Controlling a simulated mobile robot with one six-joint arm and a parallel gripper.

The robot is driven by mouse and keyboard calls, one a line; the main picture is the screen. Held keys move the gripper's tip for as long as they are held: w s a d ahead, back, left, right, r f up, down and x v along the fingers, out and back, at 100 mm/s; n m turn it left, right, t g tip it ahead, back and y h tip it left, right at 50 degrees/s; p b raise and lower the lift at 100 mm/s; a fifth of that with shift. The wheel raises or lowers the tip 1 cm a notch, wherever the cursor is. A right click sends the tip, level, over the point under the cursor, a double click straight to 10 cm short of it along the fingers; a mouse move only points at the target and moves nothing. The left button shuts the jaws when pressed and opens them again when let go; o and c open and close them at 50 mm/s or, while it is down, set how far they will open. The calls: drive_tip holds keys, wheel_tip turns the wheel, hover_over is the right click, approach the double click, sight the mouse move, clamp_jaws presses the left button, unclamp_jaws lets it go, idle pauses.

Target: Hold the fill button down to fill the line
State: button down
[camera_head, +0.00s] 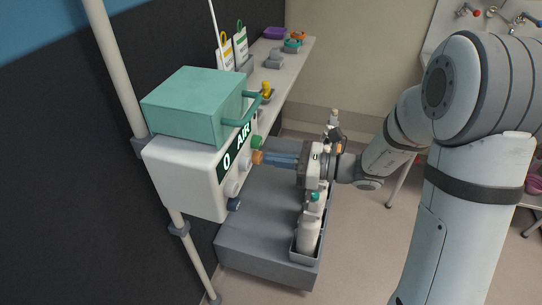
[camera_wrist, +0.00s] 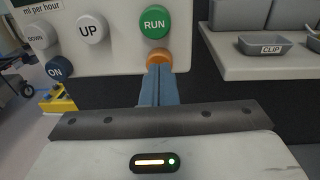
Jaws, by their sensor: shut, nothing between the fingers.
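The white pump (camera_head: 187,181) is on a pole, with "0" and "AIR" on its dark display (camera_head: 233,154). An orange button (camera_head: 257,157), with no label visible, is below the green RUN button (camera_wrist: 154,24); it also shows in the wrist view (camera_wrist: 158,56). I take it to be the fill button. My gripper (camera_head: 266,158) is shut and empty, its blue fingers pointing at the orange button. In the wrist view the fingertips (camera_wrist: 159,68) overlap its lower part. I cannot tell whether they touch or press it.
White UP (camera_wrist: 92,29) and DOWN (camera_wrist: 41,36) buttons and a blue ON button (camera_wrist: 59,69) are left of the fingers. A shelf with a CLIP tray (camera_wrist: 268,48) is to the right. A teal box (camera_head: 194,105) is on the pump. Bottles (camera_head: 309,228) stand below my gripper.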

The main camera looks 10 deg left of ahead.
drive_tip(key=shift+a, duration=0.25)
drive_tip(key=shift+a, duration=0.85)
idle(3.5)
drive_tip(key=shift+w+r, duration=0.1)
drive_tip(key=d+b, duration=0.1)
drive_tip(key=d, duration=1.3)
drive_tip(key=shift+r, duration=0.2)
